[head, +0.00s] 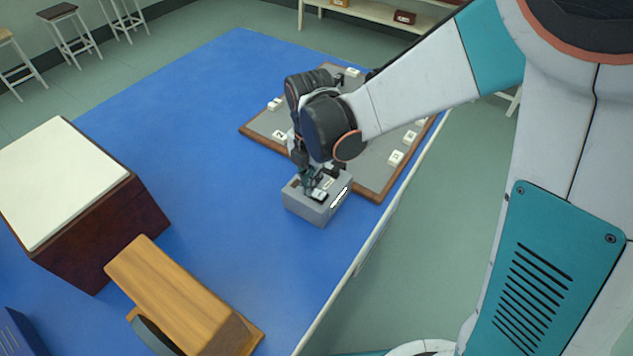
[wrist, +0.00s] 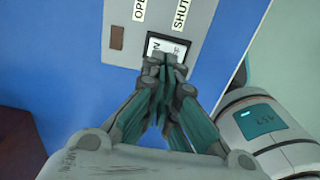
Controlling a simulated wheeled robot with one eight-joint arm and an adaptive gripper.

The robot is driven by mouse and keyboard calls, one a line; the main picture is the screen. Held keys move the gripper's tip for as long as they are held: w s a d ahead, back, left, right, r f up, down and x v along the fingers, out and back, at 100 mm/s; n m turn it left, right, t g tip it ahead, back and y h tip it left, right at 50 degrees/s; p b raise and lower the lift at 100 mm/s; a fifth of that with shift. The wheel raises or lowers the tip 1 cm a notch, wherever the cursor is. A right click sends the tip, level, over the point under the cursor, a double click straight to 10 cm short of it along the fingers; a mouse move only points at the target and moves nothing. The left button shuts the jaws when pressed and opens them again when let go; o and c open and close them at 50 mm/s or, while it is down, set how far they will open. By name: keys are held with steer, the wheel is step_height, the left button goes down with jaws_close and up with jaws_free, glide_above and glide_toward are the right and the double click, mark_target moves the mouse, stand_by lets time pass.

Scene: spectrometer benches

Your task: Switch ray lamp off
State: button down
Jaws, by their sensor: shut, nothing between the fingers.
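A small grey box (head: 311,208) stands on the blue bench top. It also shows in the wrist view (wrist: 190,12), with partly cut-off labels that seem to begin "OP" and "SHUT". A black-framed rocker switch (wrist: 157,43) with a white face is set in its top, and a small brown patch (wrist: 117,37) lies left of it. My gripper (head: 309,185) is shut and empty, pointing down over the box. In the wrist view its fingertips (wrist: 165,62) overlap the switch's lower part and hide some of it. I cannot tell whether they touch it. No part is clearly marked as the ray lamp.
A grey board with a wooden rim (head: 378,198) and white labelled tiles lies behind the box. A dark wooden block with a cream top (head: 60,185) and a lighter wooden housing (head: 175,295) stand left. The bench edge runs close right. Blue surface (head: 190,130) is clear.

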step_height(320, 180, up, 11)
steer(key=a+p, duration=0.1)
steer(key=p, duration=0.2)
steer(key=shift+w+r+p, duration=0.2)
steer(key=shift+w+p, duration=0.15)
steer(key=shift+w, duration=0.1)
steer(key=shift+a, duration=0.1)
steer(key=shift+w, duration=0.1)
